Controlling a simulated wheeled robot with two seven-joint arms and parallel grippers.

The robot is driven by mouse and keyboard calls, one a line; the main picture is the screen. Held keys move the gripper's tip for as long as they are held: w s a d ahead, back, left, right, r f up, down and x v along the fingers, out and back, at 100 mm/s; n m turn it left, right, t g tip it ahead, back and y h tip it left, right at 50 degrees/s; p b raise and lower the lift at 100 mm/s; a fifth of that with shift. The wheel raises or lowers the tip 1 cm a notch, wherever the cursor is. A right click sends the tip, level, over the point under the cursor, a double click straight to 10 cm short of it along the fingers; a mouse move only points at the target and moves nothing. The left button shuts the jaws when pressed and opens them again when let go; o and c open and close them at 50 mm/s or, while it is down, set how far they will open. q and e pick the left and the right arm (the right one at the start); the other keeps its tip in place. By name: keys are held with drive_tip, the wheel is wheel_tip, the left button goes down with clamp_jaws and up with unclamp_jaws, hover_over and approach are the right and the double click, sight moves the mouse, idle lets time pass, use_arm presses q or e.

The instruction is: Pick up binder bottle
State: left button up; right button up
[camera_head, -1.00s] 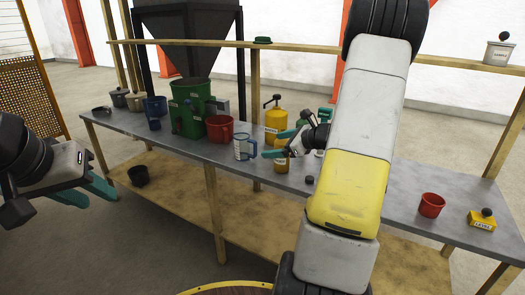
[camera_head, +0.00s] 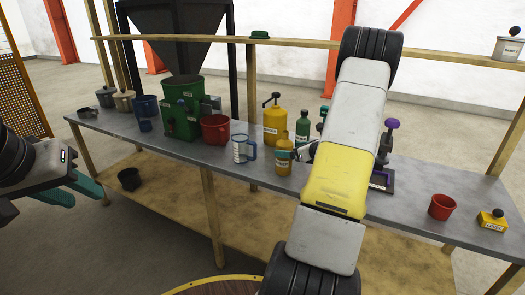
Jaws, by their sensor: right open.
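A small amber bottle (camera_head: 284,158) with a dark top and a pale label stands near the front edge of the grey workbench (camera_head: 380,208). A larger yellow pump bottle (camera_head: 275,128) and a green bottle (camera_head: 302,128) stand behind it. The labels are too small to read surely, so I cannot tell which is binder. My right gripper (camera_head: 295,154) is open beside the amber bottle; my yellow and white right arm hides most of it. I cannot tell whether its fingers touch the bottle. My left gripper (camera_head: 68,192) is open and empty, left of the bench.
A blue and white measuring jug (camera_head: 241,149) and a red pot (camera_head: 215,130) stand left of the amber bottle. A purple-knobbed device (camera_head: 391,125) is partly behind my arm. A red cup (camera_head: 442,207) and a yellow block (camera_head: 492,219) sit at right. A shelf rail (camera_head: 300,41) runs above the bench.

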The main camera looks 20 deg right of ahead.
drive_tip(key=x, duration=0.7)
drive_tip(key=shift+f, duration=0.25)
drive_tip(key=shift+r, duration=0.1)
clamp_jaws()
